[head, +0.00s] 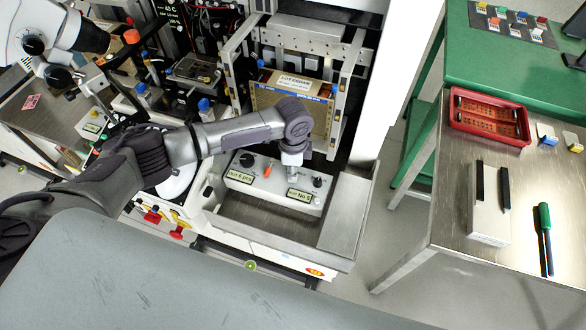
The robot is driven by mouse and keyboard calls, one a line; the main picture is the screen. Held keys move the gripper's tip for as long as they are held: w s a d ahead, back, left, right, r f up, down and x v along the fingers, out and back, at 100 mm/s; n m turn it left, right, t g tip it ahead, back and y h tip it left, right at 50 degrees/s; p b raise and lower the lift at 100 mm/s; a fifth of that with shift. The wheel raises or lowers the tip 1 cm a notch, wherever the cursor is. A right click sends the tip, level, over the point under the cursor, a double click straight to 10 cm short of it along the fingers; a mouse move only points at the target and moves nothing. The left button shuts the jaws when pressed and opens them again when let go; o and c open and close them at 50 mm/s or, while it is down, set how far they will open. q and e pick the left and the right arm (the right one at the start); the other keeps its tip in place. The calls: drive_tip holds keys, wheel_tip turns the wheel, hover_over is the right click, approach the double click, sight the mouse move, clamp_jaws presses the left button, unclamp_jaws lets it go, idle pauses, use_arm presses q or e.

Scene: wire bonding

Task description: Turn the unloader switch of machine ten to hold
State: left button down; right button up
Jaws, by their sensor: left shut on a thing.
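The machine's unloader has a pale control panel (268,183) low at its front, with two yellow labels. A black knob (247,160) is at the panel's left, an orange-red lever (267,170) is right of it, and another black knob (317,182) is at the right end. My left gripper (292,179) points down onto the panel between the orange-red lever and the right knob. It is shut on a switch there, which its fingers hide, so I cannot tell the switch's setting. My right gripper is not in view.
Above the panel a labelled magazine (292,84) stands in the metal frame. A bare metal tray edge (346,210) lies right of the panel.

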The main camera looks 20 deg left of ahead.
use_arm(q)
drive_tip(key=m+p, duration=0.1)
drive_tip(key=m, duration=0.3)
drive_tip(key=shift+r, duration=0.1)
drive_tip(key=m, duration=0.4)
drive_tip(key=shift+w+m, duration=0.1)
drive_tip(key=shift+m, duration=0.2)
drive_tip(key=m, duration=0.4)
drive_tip(key=shift+d+m, duration=0.1)
drive_tip(key=shift+m, duration=2.1)
drive_tip(key=c, duration=1)
unclamp_jaws()
wheel_tip(320, 180, up, 12)
